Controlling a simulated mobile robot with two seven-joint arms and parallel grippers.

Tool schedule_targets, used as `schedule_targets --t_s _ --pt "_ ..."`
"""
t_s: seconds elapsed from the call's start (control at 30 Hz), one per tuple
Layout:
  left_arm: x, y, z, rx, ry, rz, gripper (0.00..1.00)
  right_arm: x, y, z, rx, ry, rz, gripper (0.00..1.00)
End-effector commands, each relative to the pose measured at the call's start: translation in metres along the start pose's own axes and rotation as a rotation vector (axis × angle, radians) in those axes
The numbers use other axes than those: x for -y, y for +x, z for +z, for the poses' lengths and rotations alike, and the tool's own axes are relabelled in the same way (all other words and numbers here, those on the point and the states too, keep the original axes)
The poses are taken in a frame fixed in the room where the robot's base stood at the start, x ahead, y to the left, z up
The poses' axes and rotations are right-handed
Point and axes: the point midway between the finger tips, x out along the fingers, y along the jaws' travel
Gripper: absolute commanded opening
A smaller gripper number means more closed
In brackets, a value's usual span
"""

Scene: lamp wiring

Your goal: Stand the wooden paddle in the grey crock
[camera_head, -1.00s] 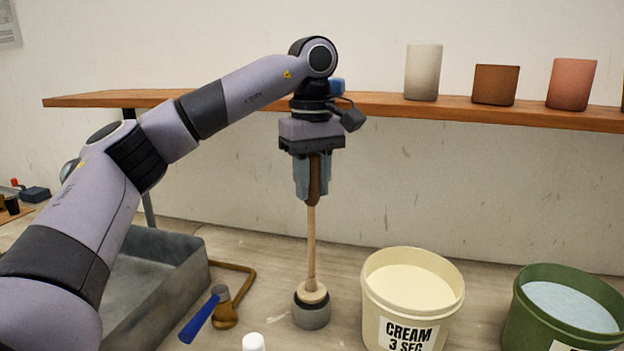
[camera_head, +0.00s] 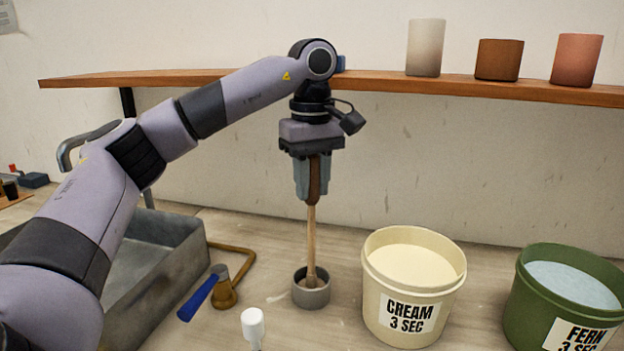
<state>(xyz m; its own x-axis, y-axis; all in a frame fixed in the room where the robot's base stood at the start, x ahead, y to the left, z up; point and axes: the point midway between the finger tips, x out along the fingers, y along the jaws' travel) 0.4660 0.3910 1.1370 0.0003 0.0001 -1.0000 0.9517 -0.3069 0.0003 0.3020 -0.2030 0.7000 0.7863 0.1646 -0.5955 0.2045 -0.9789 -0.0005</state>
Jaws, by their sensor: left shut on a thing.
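My left gripper (camera_head: 313,178) points straight down and is shut on the dark brown handle of the wooden paddle (camera_head: 311,235). The paddle is nearly upright, with a pale shaft below the fingers. Its lower end is inside the small grey crock (camera_head: 311,297), which stands on the table. The crock's front wall hides the paddle's lowest part, so I cannot tell whether it touches the bottom. My right gripper is not in view.
A cream bucket (camera_head: 385,312) and a green bucket (camera_head: 530,308) stand right of the crock. Left are a blue-handled tool (camera_head: 198,298), a brass-coloured piece (camera_head: 224,293) and a grey basin (camera_head: 190,262). A white-capped bottle (camera_head: 253,325) is in front. A wooden shelf (camera_head: 450,86) with cups runs behind.

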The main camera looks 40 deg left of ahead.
Motion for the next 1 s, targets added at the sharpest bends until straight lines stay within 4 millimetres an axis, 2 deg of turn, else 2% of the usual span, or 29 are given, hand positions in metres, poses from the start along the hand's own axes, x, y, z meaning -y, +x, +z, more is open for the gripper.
schedule_targets --t_s 0.87,0.9,1.0 --pt "0.0 0.012 0.0 0.0 0.0 0.001 0.0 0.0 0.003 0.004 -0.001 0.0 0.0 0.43" --pt "0.0 0.012 0.0 0.0 0.0 0.001 0.31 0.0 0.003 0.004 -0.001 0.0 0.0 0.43" --pt "0.0 0.012 0.0 0.0 0.0 0.001 0.58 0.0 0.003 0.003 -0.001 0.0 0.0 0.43"
